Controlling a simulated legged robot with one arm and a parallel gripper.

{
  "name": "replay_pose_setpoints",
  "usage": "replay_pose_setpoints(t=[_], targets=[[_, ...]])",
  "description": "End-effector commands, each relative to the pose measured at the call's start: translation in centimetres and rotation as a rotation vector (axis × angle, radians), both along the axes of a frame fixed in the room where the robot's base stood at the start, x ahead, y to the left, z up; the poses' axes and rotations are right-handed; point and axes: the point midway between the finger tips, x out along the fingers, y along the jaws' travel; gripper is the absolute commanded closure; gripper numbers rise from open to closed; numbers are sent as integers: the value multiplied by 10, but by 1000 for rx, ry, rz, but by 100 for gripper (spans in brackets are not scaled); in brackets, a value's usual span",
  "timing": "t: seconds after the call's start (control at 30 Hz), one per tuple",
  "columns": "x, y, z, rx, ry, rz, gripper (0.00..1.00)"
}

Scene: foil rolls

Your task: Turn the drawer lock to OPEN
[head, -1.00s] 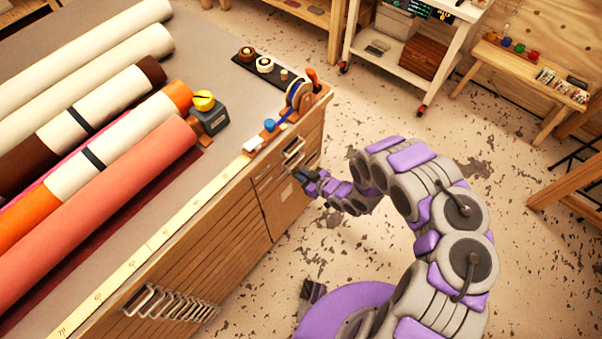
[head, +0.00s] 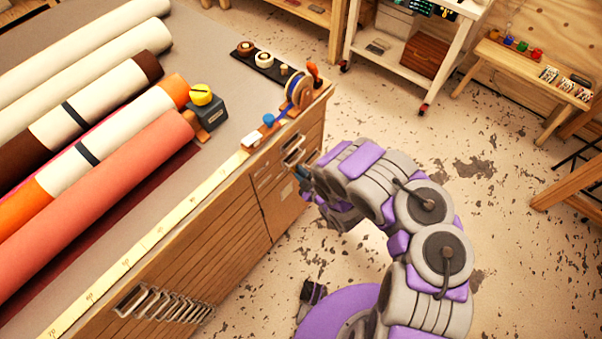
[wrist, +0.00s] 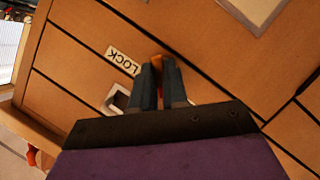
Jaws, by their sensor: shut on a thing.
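The drawer lock (wrist: 157,62) shows in the wrist view as a small orange piece between my fingertips on the wooden drawer front. My gripper (wrist: 168,75) is shut on it, and the fingers hide most of it, so I cannot tell which way it is turned. A pale label (wrist: 123,60) reading LOCK is fixed just left of the fingertips. No OPEN marking is visible. In the head view, my gripper (head: 304,174) is at the right end of the drawer cabinet (head: 215,250), and the lock is hidden there.
A metal drawer handle (wrist: 117,98) is close to the left of my fingers. A pale card (wrist: 255,12) is on the cabinet front.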

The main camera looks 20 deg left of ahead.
Motion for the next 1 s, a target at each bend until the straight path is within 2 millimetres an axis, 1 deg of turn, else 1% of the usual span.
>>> replay_pose_setpoints(t=[0.53, 0.57, 0.8, 1.0], targets=[[1, 3, 3, -2, -29, 2, 100], [1, 3, 3, -2, -30, 2, 84], [0, 3, 2, -4, -26, 3, 61], [0, 2, 2, -5, -24, 2, 61]])
